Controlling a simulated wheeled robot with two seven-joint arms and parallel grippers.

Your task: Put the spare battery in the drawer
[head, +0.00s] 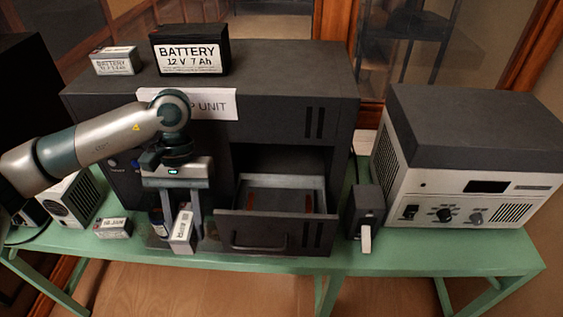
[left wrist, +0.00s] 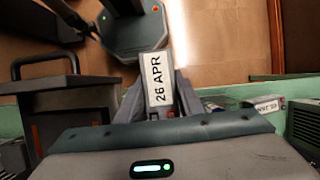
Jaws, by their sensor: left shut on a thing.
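My left gripper (head: 182,220) points down in front of the dark unit, left of the drawer. It is shut on a small grey box (head: 182,232) with a white label. In the left wrist view the label of this box (left wrist: 158,80) reads 26 APR between the fingers. The drawer (head: 275,236) is pulled open, with a dark front and bar handle; I see reddish strips inside and no battery. A black battery marked 12 V 7 Ah (head: 190,52) and a smaller pale battery box (head: 115,61) stand on the unit. My right gripper is not in view.
Another small labelled box (head: 113,228) lies on the green table (head: 430,262) at left; its label seems to end in JAN. A small black device (head: 366,208) and a grey-white instrument (head: 460,198) stand right of the drawer.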

